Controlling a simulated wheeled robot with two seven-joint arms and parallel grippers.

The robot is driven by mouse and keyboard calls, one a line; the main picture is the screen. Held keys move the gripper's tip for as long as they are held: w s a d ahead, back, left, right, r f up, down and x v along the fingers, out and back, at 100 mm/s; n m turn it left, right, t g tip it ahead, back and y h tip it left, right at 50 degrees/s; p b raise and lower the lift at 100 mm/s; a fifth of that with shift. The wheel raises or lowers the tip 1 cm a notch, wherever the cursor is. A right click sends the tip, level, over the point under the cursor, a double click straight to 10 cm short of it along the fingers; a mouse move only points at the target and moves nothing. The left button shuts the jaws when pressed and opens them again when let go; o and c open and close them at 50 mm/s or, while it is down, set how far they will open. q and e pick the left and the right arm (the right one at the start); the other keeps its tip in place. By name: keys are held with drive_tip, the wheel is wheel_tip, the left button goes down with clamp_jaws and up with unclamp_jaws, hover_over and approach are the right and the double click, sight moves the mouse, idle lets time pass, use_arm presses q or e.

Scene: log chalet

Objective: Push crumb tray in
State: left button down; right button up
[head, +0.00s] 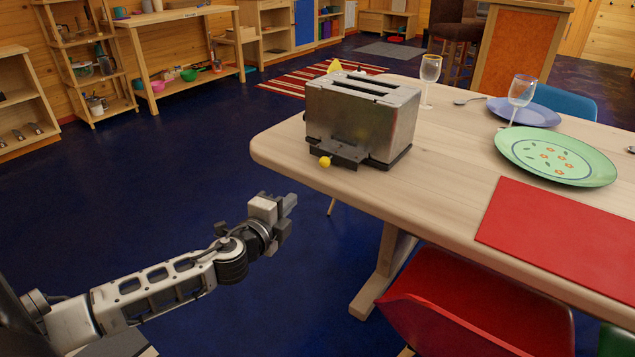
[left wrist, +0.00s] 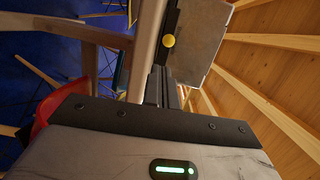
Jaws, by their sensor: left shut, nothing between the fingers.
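A silver toaster (head: 365,115) stands upright on the near left end of the wooden table. A dark crumb tray (head: 345,153) sticks out low from its side facing me, with a yellow knob (head: 325,161) on it. My left gripper (head: 291,204) is shut and empty, off the table's edge, below and left of the knob and apart from it. In the left wrist view, the shut fingers (left wrist: 161,88) point toward the toaster (left wrist: 205,38) and the yellow knob (left wrist: 168,41). My right gripper is out of view.
The table's rounded edge (head: 300,172) lies between my left gripper and the toaster. A wine glass (head: 429,80) stands behind the toaster. A green plate (head: 555,157) and red placemat (head: 560,240) lie to the right. A red chair (head: 480,305) stands at the near side. The floor at left is clear.

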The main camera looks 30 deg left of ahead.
sight(323, 167)
use_arm(q)
drive_tip(key=w, duration=0.4)
drive_tip(key=w+a, duration=0.1)
drive_tip(key=w, duration=0.8)
drive_tip(key=shift+w+a+f, duration=0.15)
drive_tip(key=shift+w+a, duration=0.05)
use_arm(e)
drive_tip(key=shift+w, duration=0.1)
